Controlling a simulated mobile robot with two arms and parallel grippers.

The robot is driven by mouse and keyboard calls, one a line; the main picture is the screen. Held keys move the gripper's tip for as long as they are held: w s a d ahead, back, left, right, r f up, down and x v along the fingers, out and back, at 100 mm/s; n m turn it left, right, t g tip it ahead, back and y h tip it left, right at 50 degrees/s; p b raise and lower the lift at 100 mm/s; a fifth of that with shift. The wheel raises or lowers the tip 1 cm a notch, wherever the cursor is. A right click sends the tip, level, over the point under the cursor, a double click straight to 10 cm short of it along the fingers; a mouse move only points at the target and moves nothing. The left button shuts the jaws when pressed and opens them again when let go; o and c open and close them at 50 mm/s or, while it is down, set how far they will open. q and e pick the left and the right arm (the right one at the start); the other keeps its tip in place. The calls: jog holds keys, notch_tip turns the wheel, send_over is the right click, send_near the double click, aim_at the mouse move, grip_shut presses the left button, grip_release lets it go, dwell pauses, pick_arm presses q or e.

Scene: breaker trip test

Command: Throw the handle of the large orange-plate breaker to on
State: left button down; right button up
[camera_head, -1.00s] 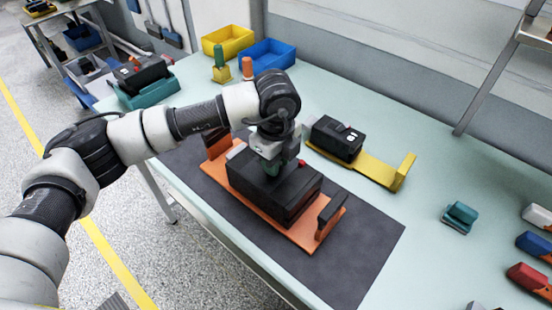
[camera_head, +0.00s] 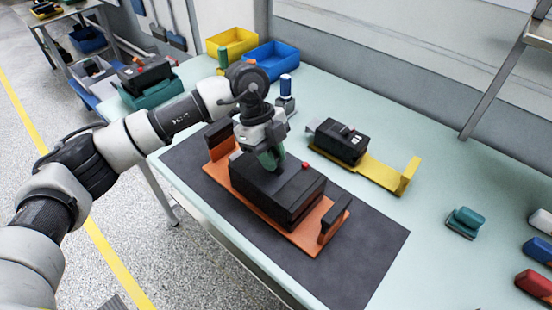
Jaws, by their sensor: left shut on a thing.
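The large breaker (camera_head: 290,194) is a black box lying on an orange plate (camera_head: 308,240) with upright ends, on a dark mat. A red button (camera_head: 305,165) shows on its top. My left gripper (camera_head: 269,160) is over the top of the breaker, tilted, and shut on its handle. The handle is mostly hidden by the jaws, and a dark green part shows at them. My right gripper is not in view.
A smaller black breaker (camera_head: 339,141) on a yellow plate (camera_head: 392,179) lies just behind. A blue-topped tool (camera_head: 287,87) stands near the yellow bin (camera_head: 231,42) and blue bin (camera_head: 272,58). A teal block (camera_head: 463,220) is at the right.

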pick_arm(q)
jog(key=shift+w+a+g+h, duration=0.35)
jog(key=shift+a+g+h, duration=0.15)
jog(key=shift+g+h, duration=0.4)
jog(key=c, duration=1)
grip_release()
jog(key=shift+c, duration=0.2)
jog(key=b+v, duration=0.1)
jog(key=v, duration=1)
jog(key=shift+s+a+f, duration=0.1)
jog(key=shift+f, duration=0.05)
